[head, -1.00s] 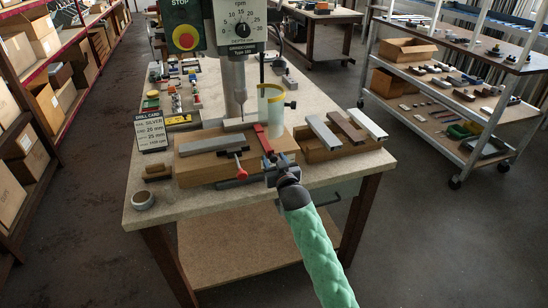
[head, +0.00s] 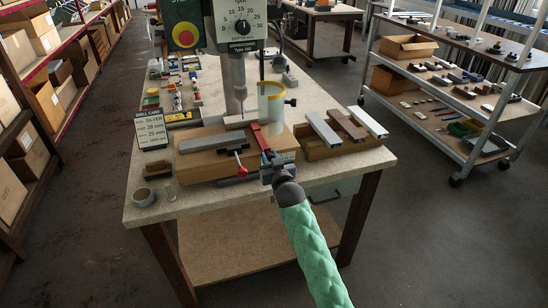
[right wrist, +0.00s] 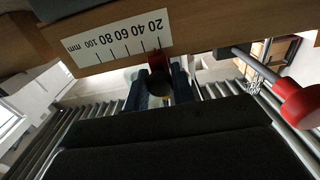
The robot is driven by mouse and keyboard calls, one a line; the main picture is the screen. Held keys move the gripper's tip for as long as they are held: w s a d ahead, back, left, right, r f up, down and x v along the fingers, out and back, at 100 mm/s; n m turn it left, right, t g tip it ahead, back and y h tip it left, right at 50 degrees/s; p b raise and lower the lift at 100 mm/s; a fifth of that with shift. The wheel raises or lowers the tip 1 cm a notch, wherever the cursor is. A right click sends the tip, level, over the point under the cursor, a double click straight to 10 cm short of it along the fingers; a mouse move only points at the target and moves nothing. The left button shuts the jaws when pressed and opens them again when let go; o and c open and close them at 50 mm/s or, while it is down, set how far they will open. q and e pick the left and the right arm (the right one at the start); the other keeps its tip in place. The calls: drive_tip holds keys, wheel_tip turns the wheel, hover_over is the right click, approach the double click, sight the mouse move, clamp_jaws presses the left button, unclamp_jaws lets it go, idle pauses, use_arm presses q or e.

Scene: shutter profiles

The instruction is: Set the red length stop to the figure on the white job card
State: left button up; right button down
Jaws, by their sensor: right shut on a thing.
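The red length stop (head: 259,137) lies across the wooden drilling fixture (head: 205,168). My right gripper (head: 270,166) is at its front end. In the right wrist view the gripper (right wrist: 160,92) is shut around a dark round knob (right wrist: 161,84) just below the stop's red end (right wrist: 157,60). The red end is close to the 20 mark of the upside-down white millimetre scale (right wrist: 112,36). The white job card (head: 152,132) stands at the table's left; it reads SILVER, 20 mm and 25 mm, with row labels too small to be sure of. My left gripper is not in view.
A red-knobbed clamp lever (head: 240,162) sticks out left of my right gripper and also shows in the right wrist view (right wrist: 301,104). Several profiles (head: 348,124) rest on a wooden block to the right. The drill press (head: 236,80) stands behind. A tape roll (head: 143,197) lies front left.

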drive_tip(key=shift+s+a, duration=0.2)
drive_tip(key=shift+a, duration=0.3)
drive_tip(key=c, duration=1.4)
unclamp_jaws()
drive_tip(key=shift+c, duration=0.2)
drive_tip(key=shift+o, duration=1.3)
drive_tip(key=shift+a, duration=0.2)
drive_tip(key=shift+d, duration=0.1)
